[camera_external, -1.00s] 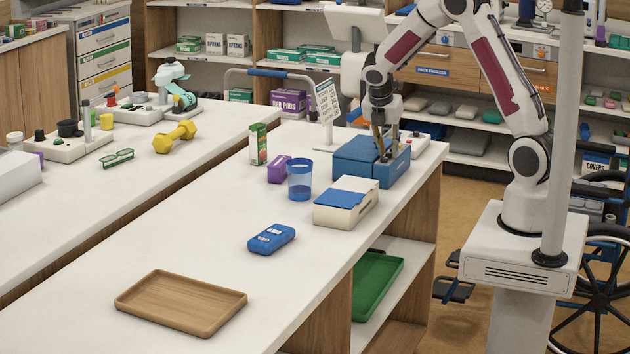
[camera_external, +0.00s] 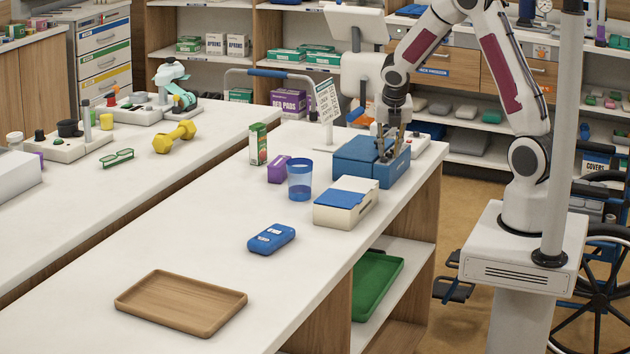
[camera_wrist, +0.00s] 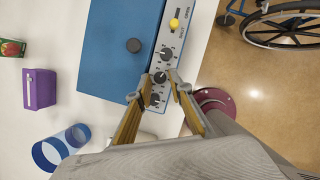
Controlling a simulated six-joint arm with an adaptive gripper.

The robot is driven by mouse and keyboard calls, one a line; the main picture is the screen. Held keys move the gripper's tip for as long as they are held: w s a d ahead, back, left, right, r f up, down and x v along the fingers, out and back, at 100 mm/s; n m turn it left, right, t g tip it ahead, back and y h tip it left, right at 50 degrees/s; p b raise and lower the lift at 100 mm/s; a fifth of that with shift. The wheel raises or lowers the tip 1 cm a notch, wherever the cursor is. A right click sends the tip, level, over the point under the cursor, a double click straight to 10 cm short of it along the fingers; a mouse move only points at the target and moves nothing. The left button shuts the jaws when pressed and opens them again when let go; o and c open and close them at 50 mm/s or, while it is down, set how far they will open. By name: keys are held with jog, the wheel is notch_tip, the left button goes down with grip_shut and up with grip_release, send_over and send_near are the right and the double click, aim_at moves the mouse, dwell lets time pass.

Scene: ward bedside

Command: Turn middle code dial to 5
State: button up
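A blue code box (camera_external: 362,155) stands at the far right end of the white bench; it also shows in the wrist view (camera_wrist: 115,60). Its pale panel carries a row of three dark dials and a yellow knob (camera_wrist: 175,23) by the word OPEN. The middle code dial (camera_wrist: 160,77) sits between the top dial (camera_wrist: 166,54) and the bottom dial (camera_wrist: 155,99). My gripper (camera_wrist: 159,79) is over the panel, its two fingertips apart on either side of the middle dial. I cannot tell whether they touch it. The dial numbers are too small to read.
A cream box with blue lid (camera_external: 346,200), a blue cup (camera_external: 300,182) and a purple box (camera_external: 278,170) stand near the code box. A blue case (camera_external: 271,239) and a wooden tray (camera_external: 180,302) lie nearer, with bare bench around them. A grey post (camera_external: 568,120) stands at right.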

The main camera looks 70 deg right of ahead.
jog(key=shift+s+d+n+t, duration=0.1)
jog(key=shift+n+t, duration=0.4)
jog(key=shift+n, duration=0.8)
jog(key=shift+r+y, duration=0.2)
jog(key=shift+y, duration=0.1)
jog(key=v, duration=0.8)
jog(key=w+d+r+n+t, duration=0.1)
jog(key=w+r+n+t, duration=0.55)
jog(key=w, duration=0.75)
jog(key=w+a+r+n+t+y, duration=0.2)
jog(key=w+a+r+n+y, duration=0.2)
jog(key=r, duration=0.3)
jog(key=shift+w+a+n, duration=0.3)
jog(key=shift+a+n, duration=0.25)
jog(key=shift+a, duration=0.15)
jog(key=shift+t, duration=0.25)
